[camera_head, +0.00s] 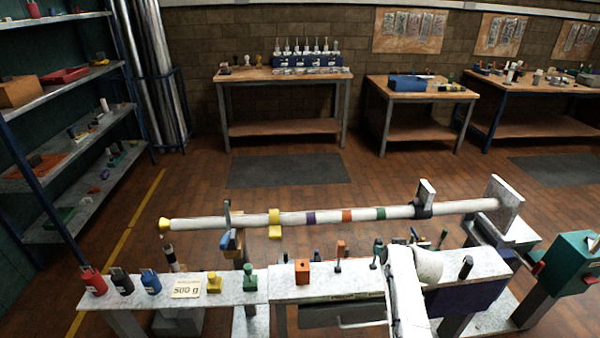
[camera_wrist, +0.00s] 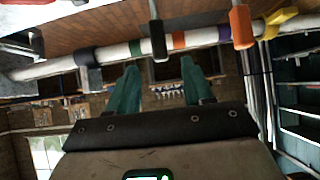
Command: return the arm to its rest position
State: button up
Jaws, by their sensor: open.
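My arm (camera_head: 405,285) shows as white links at the right part of the front bench in the head view. My gripper (camera_wrist: 160,88) shows in the wrist view as two teal fingers, spread apart with nothing between them. I cannot clearly make out the fingers in the head view. The wrist picture appears upside down. A long white mast (camera_head: 330,216) with coloured bands lies level behind the front bench; it also crosses the wrist view (camera_wrist: 200,38) beyond the fingertips. I see no contact between the fingers and the mast.
The front bench (camera_head: 235,288) carries several small items, including a red bottle (camera_head: 93,281), an orange block (camera_head: 302,271) and upright tools near my arm. A grey flange plate (camera_head: 503,192) stands at the mast's right end. A green box (camera_head: 568,262) is at the right.

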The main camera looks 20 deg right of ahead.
jog(key=s+a+f+n+g+y, duration=0.1)
jog(key=s+a+f+g, duration=0.1)
jog(key=s+a, duration=0.6)
jog(key=s+a+f+n+g+y, duration=0.1)
jog(key=s+a+f+g, duration=0.25)
jog(key=s, duration=0.95)
jog(key=s+a+r+g, duration=0.1)
jog(key=s+a+r, duration=0.1)
jog(key=s+a, duration=0.3)
jog(key=s+a+r+g+y+b, duration=0.1)
jog(key=s+a, duration=0.5)
jog(key=s, duration=0.8)
notch_tip(320, 180, up, 3)
jog(key=shift+s+a+f+n+g, duration=0.15)
jog(key=shift+s+n+g, duration=0.2)
jog(key=shift+g, duration=0.3)
